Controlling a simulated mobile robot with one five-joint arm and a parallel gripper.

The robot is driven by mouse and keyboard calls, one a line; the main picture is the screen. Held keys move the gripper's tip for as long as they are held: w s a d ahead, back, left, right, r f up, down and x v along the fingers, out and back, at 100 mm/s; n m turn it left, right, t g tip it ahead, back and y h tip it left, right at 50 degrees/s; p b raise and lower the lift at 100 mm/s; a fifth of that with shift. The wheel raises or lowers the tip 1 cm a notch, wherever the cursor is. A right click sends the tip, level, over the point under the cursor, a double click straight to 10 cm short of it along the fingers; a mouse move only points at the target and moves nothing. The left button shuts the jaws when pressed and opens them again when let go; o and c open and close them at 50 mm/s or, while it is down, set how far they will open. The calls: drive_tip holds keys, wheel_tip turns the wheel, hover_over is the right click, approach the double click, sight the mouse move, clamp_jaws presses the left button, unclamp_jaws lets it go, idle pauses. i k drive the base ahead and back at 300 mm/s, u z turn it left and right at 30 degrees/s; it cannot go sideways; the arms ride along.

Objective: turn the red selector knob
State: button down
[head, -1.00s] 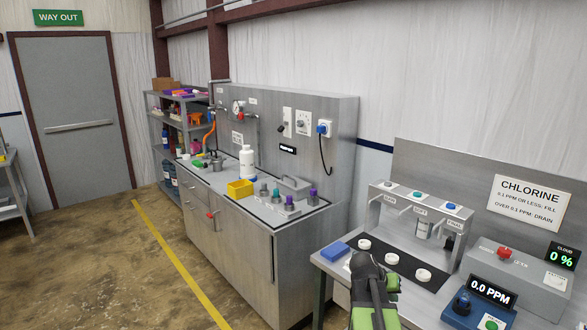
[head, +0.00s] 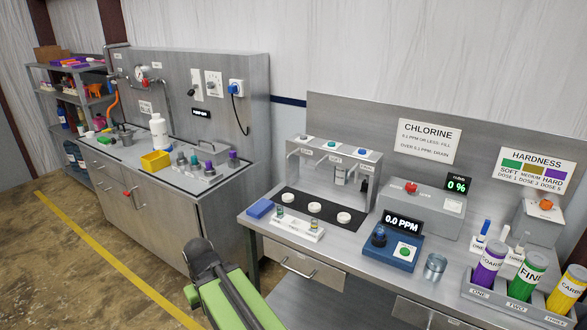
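A red selector knob (head: 411,188) sits on top of a grey box (head: 420,211) on the steel bench, below the chlorine sign, in the head view. My green and black arm shows at the bottom left of centre, in front of the bench and well apart from the knob. I cannot make out any gripper fingers in this view.
A blue meter (head: 391,250) reading 0.0 PPM and a metal cup (head: 434,267) stand in front of the box. A rack of bottles (head: 478,297) is at right. A white tray (head: 291,228) with small vials lies at left. Floor left of my arm is clear.

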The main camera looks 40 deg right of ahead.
sight(410, 187)
drive_tip(key=u, duration=0.1)
drive_tip(key=k, duration=0.1)
drive_tip(key=z, duration=2.2)
drive_tip(key=k, duration=0.8)
drive_tip(key=u, duration=0.2)
drive_tip(key=i, duration=0.85)
drive_tip(key=z, duration=0.1)
